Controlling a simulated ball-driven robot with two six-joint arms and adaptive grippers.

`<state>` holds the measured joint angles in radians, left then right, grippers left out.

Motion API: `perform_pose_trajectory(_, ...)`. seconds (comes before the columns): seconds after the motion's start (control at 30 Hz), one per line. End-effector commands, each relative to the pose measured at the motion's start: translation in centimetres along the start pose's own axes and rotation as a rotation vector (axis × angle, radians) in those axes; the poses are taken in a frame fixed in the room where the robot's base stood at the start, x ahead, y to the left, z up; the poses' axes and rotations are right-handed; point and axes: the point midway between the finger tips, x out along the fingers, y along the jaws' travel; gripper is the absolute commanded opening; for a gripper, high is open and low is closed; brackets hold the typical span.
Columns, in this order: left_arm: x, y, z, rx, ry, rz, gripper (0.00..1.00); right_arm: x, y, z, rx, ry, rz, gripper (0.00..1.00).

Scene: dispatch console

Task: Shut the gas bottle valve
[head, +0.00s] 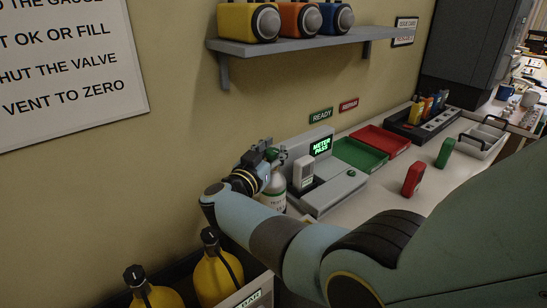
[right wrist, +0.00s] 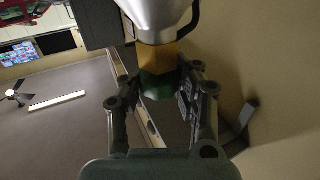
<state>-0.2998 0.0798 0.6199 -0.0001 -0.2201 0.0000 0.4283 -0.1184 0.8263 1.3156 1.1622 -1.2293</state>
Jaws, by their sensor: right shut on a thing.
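The gas bottle (head: 273,197) is pale and stands upright beside the grey meter station (head: 335,190). Its neck is partly covered by my right gripper (head: 276,156), which reaches it from the left. In the right wrist view the bottle appears upside down, with a silver shoulder (right wrist: 155,18), a brass valve body (right wrist: 158,57) and a green valve knob (right wrist: 156,86). My right gripper (right wrist: 158,90) is shut on the green knob, one finger on each side. How far the knob is turned cannot be told. My left gripper is not in view.
The station's screen (head: 321,146) reads METER PASS, and a handheld meter (head: 304,172) stands in it. Green (head: 360,154) and red (head: 381,140) trays lie behind. Yellow bottles (head: 217,270) stand at the lower left. A wall shelf (head: 300,45) overhangs above. The bench front is mostly clear.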

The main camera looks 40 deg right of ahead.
Motion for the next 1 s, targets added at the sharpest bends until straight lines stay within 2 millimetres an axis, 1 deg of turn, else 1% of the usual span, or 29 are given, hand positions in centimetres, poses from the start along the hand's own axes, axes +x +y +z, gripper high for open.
perform_pose_trajectory(0.03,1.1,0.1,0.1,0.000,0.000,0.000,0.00,-0.3,-0.1,0.9,-0.003,-0.006,0.032,0.00)
perform_pose_trajectory(0.1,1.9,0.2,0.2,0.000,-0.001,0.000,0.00,-0.3,-0.1,0.9,-0.002,-0.006,0.080,0.00)
perform_pose_trajectory(0.3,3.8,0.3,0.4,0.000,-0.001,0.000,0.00,-0.3,0.0,0.9,-0.004,-0.007,0.182,0.00)
perform_pose_trajectory(0.4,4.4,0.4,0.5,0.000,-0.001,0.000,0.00,-0.4,0.0,0.8,-0.005,-0.008,0.215,0.00)
perform_pose_trajectory(0.6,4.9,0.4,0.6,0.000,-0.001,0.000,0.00,-0.4,0.1,0.6,-0.005,-0.011,0.250,0.00)
perform_pose_trajectory(1.0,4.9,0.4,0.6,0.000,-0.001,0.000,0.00,-0.5,0.0,0.5,-0.005,-0.012,0.255,0.00)
